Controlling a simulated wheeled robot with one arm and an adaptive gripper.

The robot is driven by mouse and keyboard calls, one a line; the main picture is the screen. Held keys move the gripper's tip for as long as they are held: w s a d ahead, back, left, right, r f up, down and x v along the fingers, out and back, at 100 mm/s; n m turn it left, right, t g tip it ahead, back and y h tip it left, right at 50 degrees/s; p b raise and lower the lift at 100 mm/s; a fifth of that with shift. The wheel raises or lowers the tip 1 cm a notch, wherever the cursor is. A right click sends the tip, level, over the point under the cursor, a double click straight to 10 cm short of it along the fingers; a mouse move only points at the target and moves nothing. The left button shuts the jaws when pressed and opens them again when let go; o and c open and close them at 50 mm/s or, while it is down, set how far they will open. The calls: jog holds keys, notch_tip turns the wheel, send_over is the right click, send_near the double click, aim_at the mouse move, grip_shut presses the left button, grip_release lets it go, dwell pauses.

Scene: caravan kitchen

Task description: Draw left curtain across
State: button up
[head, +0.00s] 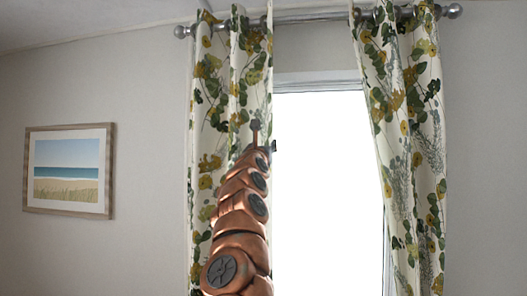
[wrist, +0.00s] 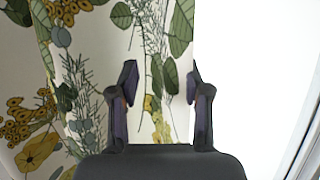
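The left curtain (head: 207,100), white with green leaves and yellow flowers, hangs gathered at the left side of the bright window (head: 325,180). My copper arm reaches up in front of it, and my gripper (head: 261,143) is at the curtain's right edge, about halfway up; its fingers are small and partly hidden there. In the wrist view my gripper (wrist: 161,80) has its two dark fingers spread wide. The curtain's fabric (wrist: 90,60) fills the space between and behind them, with its right edge close to the right finger. I cannot tell whether the fingers touch it.
A silver rod (head: 310,15) with round ends carries both curtains. The right curtain (head: 405,130) hangs at the window's right side, its upper part slanting. A framed beach picture (head: 68,171) is on the wall at left. The window between the curtains is uncovered.

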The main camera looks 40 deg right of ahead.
jog(key=b+v, duration=0.6)
jog(key=w+a+r+n+t+y, duration=0.2)
jog(key=a+r+n+t+y, duration=0.3)
jog(key=a+n, duration=0.3)
jog(key=w+a+r+n+t+y, duration=0.2)
jog(key=a+r+n+t+y, duration=0.2)
jog(key=a, duration=0.7)
jog(key=shift+w+r+n+t+y, duration=0.2)
jog(key=shift+r+n+t+y, duration=0.2)
jog(key=shift+n+t, duration=1.15)
jog(key=shift+a+n+g, duration=0.15)
jog(key=shift+n+g, duration=0.2)
